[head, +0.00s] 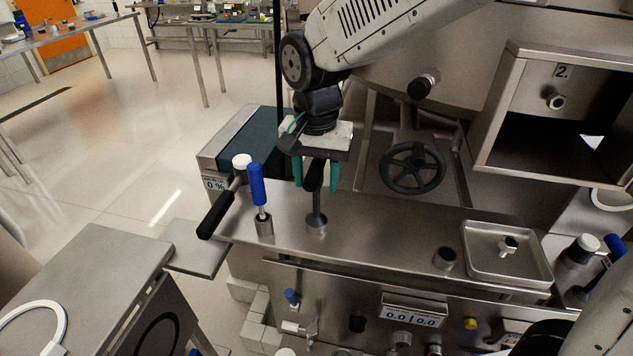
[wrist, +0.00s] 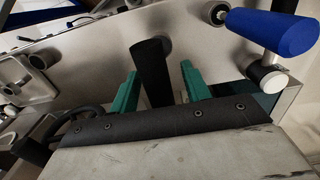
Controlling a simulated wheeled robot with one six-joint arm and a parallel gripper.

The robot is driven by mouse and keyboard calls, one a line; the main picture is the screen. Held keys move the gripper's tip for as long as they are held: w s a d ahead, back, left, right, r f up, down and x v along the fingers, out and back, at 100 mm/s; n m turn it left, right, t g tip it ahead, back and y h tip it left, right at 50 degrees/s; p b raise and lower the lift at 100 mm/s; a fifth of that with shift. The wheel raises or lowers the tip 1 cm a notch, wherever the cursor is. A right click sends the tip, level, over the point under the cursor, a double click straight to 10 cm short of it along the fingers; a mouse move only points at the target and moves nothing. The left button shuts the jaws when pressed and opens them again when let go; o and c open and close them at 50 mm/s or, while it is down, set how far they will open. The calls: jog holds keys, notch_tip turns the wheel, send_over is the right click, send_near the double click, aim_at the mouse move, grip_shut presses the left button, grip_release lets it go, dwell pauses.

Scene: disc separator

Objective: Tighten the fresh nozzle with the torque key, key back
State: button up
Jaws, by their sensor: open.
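My gripper (head: 316,188) is open, with its green fingers pointing down. A black-handled tool (wrist: 152,72), which looks like the torque key, stands upright in a metal cup (head: 317,229) on the steel ledge. Its handle is between my fingers, with a visible gap on each side in the wrist view. A small metal fitting (head: 508,245) lies in the square tray (head: 480,268); I cannot tell if it is a nozzle. A round nozzle-like fitting (head: 555,101) sits on the panel marked 2. I cannot tell which nozzle is the fresh one.
A blue-handled tool (head: 257,185) stands in another cup just left of my gripper. A black-handled lever with a white knob (head: 241,160) is beside it. A black handwheel (head: 412,168) is behind to the right. The ledge between cup and tray is mostly clear.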

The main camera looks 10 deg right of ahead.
grip_shut()
jog(key=shift+r, duration=3.75)
